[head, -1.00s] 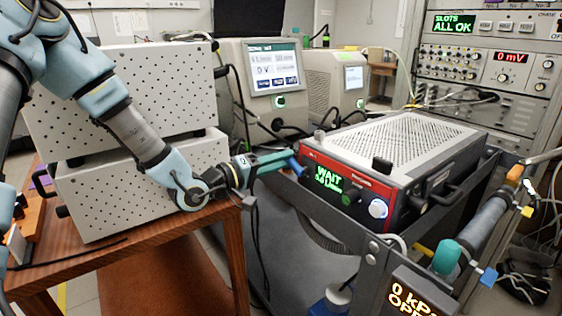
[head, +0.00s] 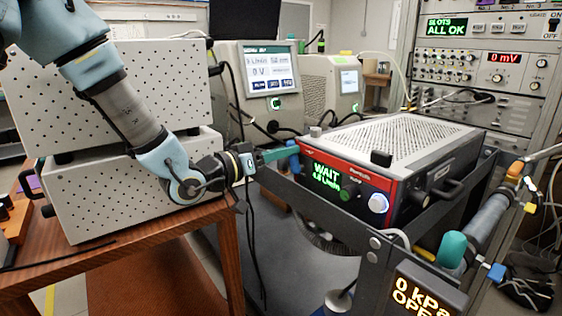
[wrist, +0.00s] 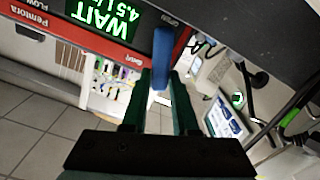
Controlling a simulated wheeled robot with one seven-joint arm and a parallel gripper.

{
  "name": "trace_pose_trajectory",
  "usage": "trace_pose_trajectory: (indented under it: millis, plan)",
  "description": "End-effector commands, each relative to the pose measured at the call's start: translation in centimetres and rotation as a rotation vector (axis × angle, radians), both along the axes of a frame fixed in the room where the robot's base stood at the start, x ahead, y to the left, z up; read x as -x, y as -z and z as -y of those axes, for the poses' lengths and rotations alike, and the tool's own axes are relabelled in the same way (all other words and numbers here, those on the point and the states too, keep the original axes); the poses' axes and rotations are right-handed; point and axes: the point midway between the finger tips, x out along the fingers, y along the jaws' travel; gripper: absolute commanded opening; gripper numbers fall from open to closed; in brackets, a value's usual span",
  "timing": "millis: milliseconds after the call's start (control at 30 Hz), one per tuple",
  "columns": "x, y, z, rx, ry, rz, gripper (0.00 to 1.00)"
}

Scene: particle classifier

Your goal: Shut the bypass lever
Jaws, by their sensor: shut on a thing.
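A blue lever (head: 294,160) shows at the left end of the red-fronted box (head: 335,165), beside its green display. I take it to be the bypass lever. My gripper (head: 289,152) reaches it from the left with green fingers. In the wrist view the blue lever (wrist: 163,55) stands between the fingertips (wrist: 161,78) of my gripper, which is shut on it. The lever's lower end and its pivot are partly hidden. The box's display (head: 326,177) reads WAIT with a flow figure, about 4.5 L/min in the wrist view.
The box sits in a dark cart frame (head: 330,218). A display reading 0 kPa OPEN (head: 420,295) and a teal knob (head: 453,249) are at the front right. A wooden table (head: 150,232) with perforated cases (head: 110,100) stands left. Cables hang below my gripper.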

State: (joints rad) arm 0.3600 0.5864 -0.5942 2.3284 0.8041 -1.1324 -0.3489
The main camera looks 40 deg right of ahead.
Motion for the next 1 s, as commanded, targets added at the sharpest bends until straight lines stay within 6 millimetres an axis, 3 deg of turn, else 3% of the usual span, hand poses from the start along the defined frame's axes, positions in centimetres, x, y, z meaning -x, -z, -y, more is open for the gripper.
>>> trace_pose_trajectory:
  millis: [433, 1000]
  plan:
    - [1.4, -0.1, -0.1, 0.019, -0.001, 0.296, 0.0]
    - [1.7, -0.3, -0.1, 0.022, -0.001, 0.372, 0.0]
